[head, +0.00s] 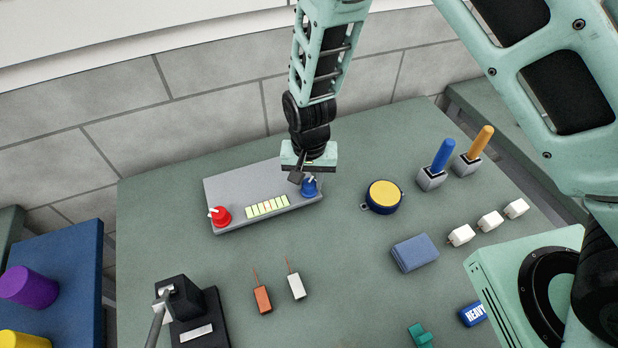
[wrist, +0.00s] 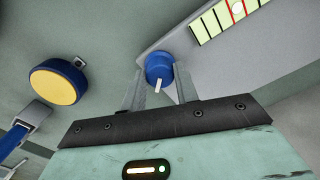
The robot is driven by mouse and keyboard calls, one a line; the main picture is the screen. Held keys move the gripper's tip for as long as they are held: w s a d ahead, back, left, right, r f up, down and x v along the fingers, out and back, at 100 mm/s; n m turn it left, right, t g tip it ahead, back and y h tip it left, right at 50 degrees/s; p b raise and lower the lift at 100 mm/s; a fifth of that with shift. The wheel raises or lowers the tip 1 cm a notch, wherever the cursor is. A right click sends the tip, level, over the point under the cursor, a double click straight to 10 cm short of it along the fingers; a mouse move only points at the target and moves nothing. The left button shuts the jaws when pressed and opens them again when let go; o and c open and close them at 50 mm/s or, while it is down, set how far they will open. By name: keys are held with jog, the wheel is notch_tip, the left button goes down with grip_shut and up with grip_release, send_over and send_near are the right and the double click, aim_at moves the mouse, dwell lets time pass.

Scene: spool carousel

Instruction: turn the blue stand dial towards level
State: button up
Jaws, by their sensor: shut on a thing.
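The blue dial (head: 309,187) sits at the right end of a grey panel (head: 236,190) on the green table. My gripper (head: 302,176) is above it, reaching down from the back. In the wrist view the blue dial (wrist: 160,66) lies between the two fingertips of my gripper (wrist: 160,80), which are shut on it. A white pointer on the dial points towards my gripper in that view. The level strip (head: 268,206) on the panel has several pale yellow-green segments. In the wrist view the strip (wrist: 232,18) shows a red-outlined segment with a small round mark.
A red dial (head: 221,216) is at the panel's left end. A yellow-topped blue round thing (head: 384,196) lies to the right, with a blue block (head: 415,252) nearer. Blue (head: 443,155) and orange (head: 480,143) handles stand further right. A black device (head: 190,305) is at front left.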

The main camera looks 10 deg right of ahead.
aim_at(309, 183)
jog(key=o, duration=1)
notch_tip(309, 183, up, 18)
jog(key=b, duration=0.3)
jog(key=shift+f, duration=0.25)
jog(key=s+d+n+b, duration=0.1)
jog(key=s+d+n, duration=0.1)
jog(key=s, duration=0.5)
jog(key=s+d+n+b, duration=0.1)
jog(key=s+d+n, duration=0.1)
jog(key=s+n, duration=0.3)
jog(key=s+d+f+n+b, duration=0.1)
jog(key=s+n+b, duration=0.1)
jog(key=s, duration=0.6)
jog(key=shift+s+d+n+y, duration=0.3)
jog(key=shift+s+d+n, duration=0.1)
jog(key=shift+n, duration=0.3)
